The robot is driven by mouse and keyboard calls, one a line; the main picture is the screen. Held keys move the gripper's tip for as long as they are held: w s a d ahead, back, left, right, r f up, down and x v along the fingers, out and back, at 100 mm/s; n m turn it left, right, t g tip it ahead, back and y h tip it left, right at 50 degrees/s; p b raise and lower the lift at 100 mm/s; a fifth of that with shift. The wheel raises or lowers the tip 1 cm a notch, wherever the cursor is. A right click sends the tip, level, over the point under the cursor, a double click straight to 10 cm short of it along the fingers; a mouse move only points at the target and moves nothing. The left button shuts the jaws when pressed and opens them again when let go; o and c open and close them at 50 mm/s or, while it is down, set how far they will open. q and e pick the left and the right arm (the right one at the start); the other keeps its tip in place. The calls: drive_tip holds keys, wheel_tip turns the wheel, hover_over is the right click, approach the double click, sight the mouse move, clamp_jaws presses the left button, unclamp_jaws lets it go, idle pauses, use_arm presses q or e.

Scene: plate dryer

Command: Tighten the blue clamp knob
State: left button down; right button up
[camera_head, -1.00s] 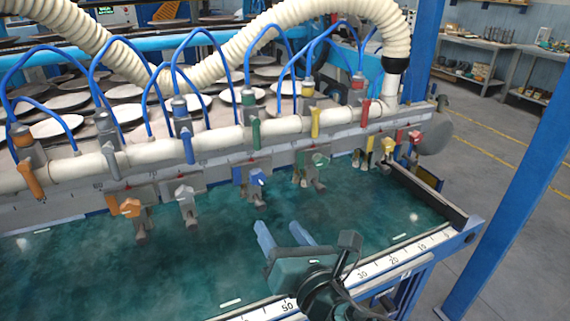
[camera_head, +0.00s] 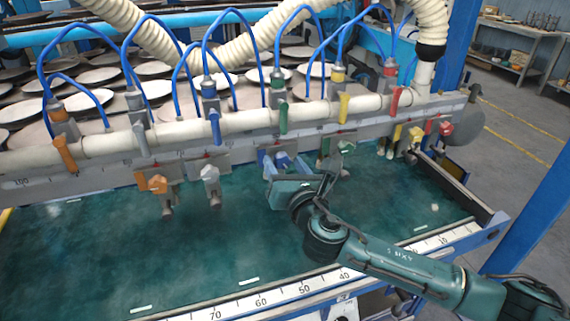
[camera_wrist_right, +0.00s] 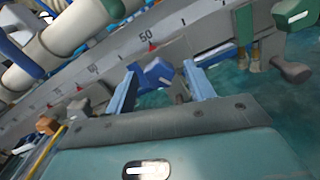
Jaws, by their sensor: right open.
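The blue clamp knob (camera_head: 282,160) sits on its clamp on the front of the rail, above the green bed (camera_head: 110,245). My right gripper (camera_head: 283,166) is open, with its two blue fingers on either side of the knob. In the right wrist view the blue knob (camera_wrist_right: 155,75) shows between the open fingertips (camera_wrist_right: 160,77). I cannot tell whether either finger touches it. The gripper body hides the lower part of the blue clamp in the head view. My left gripper is not in view.
An orange knob (camera_head: 157,184) and a grey knob (camera_head: 209,173) sit to the left. Yellow (camera_head: 416,134) and red (camera_head: 445,128) knobs are farther right. A blue lever (camera_head: 214,127) hangs above on the pipe.

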drive_tip(key=shift+w+a, duration=0.1)
drive_tip(key=shift+w, duration=0.05)
drive_tip(key=c, duration=1)
drive_tip(key=shift+o, duration=0.2)
